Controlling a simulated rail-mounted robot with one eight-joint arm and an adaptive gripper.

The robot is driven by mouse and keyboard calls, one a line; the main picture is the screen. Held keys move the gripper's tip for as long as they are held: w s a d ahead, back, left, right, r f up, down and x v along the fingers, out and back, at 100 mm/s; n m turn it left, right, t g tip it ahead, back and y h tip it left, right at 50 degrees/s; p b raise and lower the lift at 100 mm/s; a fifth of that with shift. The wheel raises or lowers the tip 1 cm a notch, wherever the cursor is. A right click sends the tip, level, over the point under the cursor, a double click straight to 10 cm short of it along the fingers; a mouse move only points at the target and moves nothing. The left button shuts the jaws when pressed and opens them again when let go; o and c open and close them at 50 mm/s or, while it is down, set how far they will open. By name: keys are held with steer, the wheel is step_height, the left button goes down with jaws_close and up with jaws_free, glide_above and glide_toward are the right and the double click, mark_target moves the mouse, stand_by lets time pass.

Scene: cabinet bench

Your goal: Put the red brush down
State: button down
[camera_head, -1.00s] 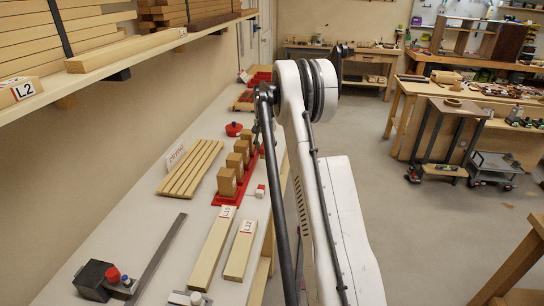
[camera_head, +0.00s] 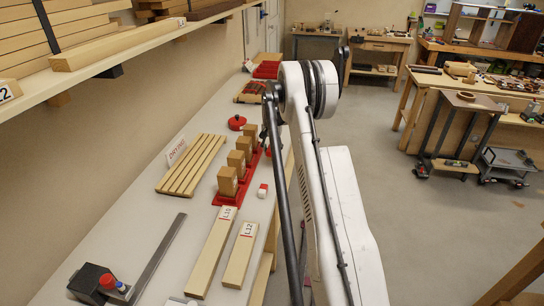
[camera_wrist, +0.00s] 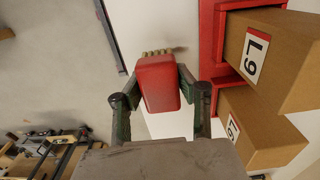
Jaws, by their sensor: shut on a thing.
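My gripper (camera_wrist: 160,80) is shut on the red brush, with one finger on each side of it. In the wrist view the red brush (camera_wrist: 158,88) shows a red body, with a row of tan bristles at its far end. It is over or beside the pale bench top (camera_wrist: 150,20), left of the red rack. I cannot tell whether it touches the bench.
A red rack (camera_wrist: 208,60) holds wooden blocks, one labelled L9 (camera_wrist: 275,55), close right of the gripper. The bench (camera_head: 150,215) also carries a slatted drying rack (camera_head: 192,165), two long boards, a metal square (camera_head: 160,250) and a round red object (camera_head: 236,123).

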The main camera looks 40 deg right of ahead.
mark_target(272, 156)
steer(key=shift+f, duration=1.35)
steer(key=shift+f, duration=0.2)
steer(key=c, duration=1.3)
jaws_free()
steer(key=shift+o, duration=0.2)
steer(key=shift+r, duration=0.1)
